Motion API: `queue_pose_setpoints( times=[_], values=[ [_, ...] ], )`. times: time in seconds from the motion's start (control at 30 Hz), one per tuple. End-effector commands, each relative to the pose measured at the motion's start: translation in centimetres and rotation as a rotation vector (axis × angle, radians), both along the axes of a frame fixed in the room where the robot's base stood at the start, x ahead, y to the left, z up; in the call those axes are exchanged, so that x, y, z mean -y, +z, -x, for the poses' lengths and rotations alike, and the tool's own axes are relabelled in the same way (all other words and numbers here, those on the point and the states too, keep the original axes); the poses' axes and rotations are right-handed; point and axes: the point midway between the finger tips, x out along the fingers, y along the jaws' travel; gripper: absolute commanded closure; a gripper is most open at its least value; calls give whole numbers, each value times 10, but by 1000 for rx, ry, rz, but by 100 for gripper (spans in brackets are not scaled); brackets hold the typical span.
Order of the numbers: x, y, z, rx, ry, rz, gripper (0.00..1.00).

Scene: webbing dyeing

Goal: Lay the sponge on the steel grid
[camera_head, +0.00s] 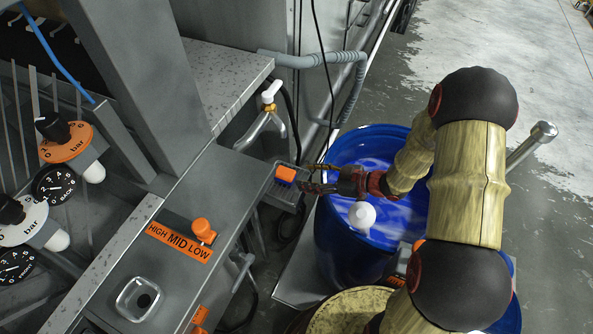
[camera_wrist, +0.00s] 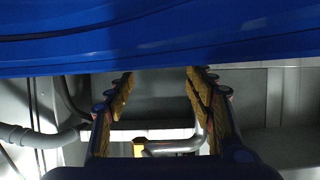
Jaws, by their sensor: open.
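The sponge, a small orange block with a blue side (camera_head: 285,174), shows in the head view at the far end of a grey bracket. It appears to lie on the small slatted steel grid (camera_head: 282,194) there; exact contact is too small to tell. My gripper (camera_head: 307,179) is just right of the sponge, pointing left at it, with its fingers apart. In the wrist view the two yellow-padded fingers (camera_wrist: 160,85) are spread with nothing visible between them. I cannot make out the sponge in the wrist view.
A blue drum (camera_head: 336,232) with bluish liquid stands below my gripper, with a white knob (camera_head: 362,214) in front. A tap (camera_head: 268,98) and grey hose (camera_head: 345,100) are behind. A grey panel with an orange lever (camera_head: 203,230) and several gauges fills the left.

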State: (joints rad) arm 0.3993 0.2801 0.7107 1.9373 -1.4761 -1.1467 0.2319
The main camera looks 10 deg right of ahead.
Motion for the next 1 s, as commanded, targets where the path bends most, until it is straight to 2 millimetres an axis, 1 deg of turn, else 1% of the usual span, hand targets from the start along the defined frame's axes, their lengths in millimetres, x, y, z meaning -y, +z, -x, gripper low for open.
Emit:
queue_pose_setpoints(
  times=[0.03, 0.1, 0.3, 0.43, 1.0],
  values=[
    [9, 7, 4, 0, -5, 0, 46],
    [18, 11, 10, -1, -4, 0, 46],
    [32, 17, 21, 1, -1, -1, 46],
    [35, 18, 23, 1, 0, 0, 46],
    [35, 17, 23, 0, 1, 0, 46]
  ],
)
